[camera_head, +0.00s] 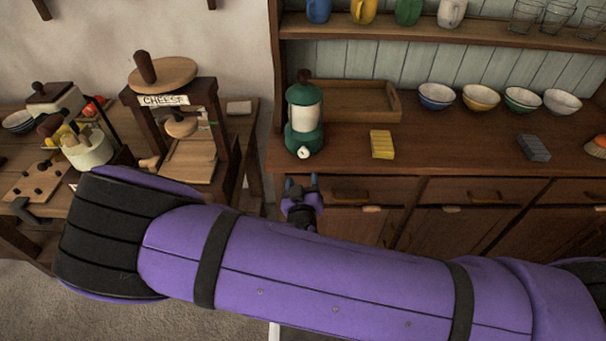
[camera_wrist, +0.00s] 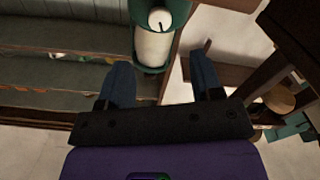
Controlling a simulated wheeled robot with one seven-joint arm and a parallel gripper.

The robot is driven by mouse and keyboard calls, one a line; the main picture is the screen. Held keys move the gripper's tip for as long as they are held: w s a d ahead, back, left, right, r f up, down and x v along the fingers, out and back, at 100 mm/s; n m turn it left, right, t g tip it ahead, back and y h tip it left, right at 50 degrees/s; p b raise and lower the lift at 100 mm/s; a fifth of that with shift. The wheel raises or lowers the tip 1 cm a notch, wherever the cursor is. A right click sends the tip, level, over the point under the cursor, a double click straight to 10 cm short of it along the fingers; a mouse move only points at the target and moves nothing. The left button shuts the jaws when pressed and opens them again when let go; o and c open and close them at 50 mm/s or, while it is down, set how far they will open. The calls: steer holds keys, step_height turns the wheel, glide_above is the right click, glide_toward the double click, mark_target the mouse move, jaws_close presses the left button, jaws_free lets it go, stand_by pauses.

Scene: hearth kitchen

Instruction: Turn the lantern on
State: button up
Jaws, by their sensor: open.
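The lantern (camera_head: 305,112) is green with a white glass body and a dark knob on top. It stands upright on the wooden dresser counter, near its left end. A small white dial (camera_head: 304,152) faces front at the base of the lantern. My gripper (camera_head: 301,181) is open and empty, just in front of the counter edge and below the dial, apart from the lantern. In the wrist view the lantern (camera_wrist: 153,45) appears ahead, beyond my spread fingers (camera_wrist: 163,75); its white dial (camera_wrist: 159,19) shows near the top edge.
A wooden tray (camera_head: 350,101) lies behind the lantern. A yellow sponge (camera_head: 382,144) lies to its right, with several bowls (camera_head: 436,96) and a grey block (camera_head: 534,148) further right. A cheese press (camera_head: 175,125) stands on a table to the left. Drawers (camera_head: 480,190) are below the counter.

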mark_target(303, 154)
steer(key=w+m, duration=0.1)
steer(key=w, duration=0.2)
steer(key=w+m, duration=0.1)
steer(key=w, duration=0.3)
steer(key=w+m, duration=0.2)
steer(key=w, duration=0.2)
steer(key=shift+d+r, duration=0.15)
steer(key=shift+c, duration=0.2)
steer(key=shift+s, duration=0.1)
steer(key=c, duration=0.9)
steer(key=shift+o, duration=0.2)
